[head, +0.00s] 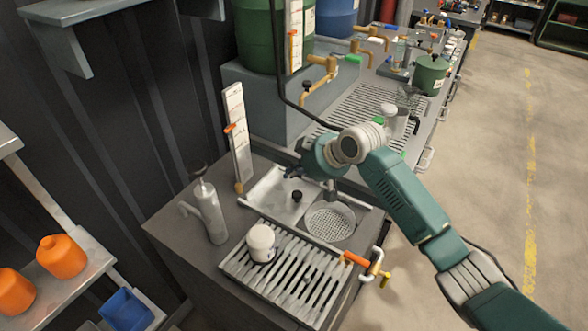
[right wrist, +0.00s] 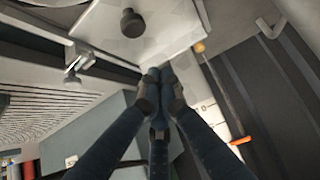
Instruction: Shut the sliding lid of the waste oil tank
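The sliding lid (head: 272,201) is a pale metal plate with a black knob (head: 297,196) on the waste oil tank (head: 180,247). It lies to the left of the round perforated strainer (head: 330,221), which is uncovered. The lid (right wrist: 165,35) and its knob (right wrist: 132,22) also show at the top of the right wrist view. My right gripper (head: 291,174) is above the lid's far side, apart from the knob. In the right wrist view its fingertips (right wrist: 161,84) are together with nothing seen between them. My left gripper is not in view.
A white jar (head: 261,243) stands on the slatted drain rack (head: 300,275) in front of the strainer. A grey pump can (head: 207,210) stands at the left. An upright level gauge (head: 237,130) rises behind the lid. A tap with an orange handle (head: 355,259) sticks out at the right.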

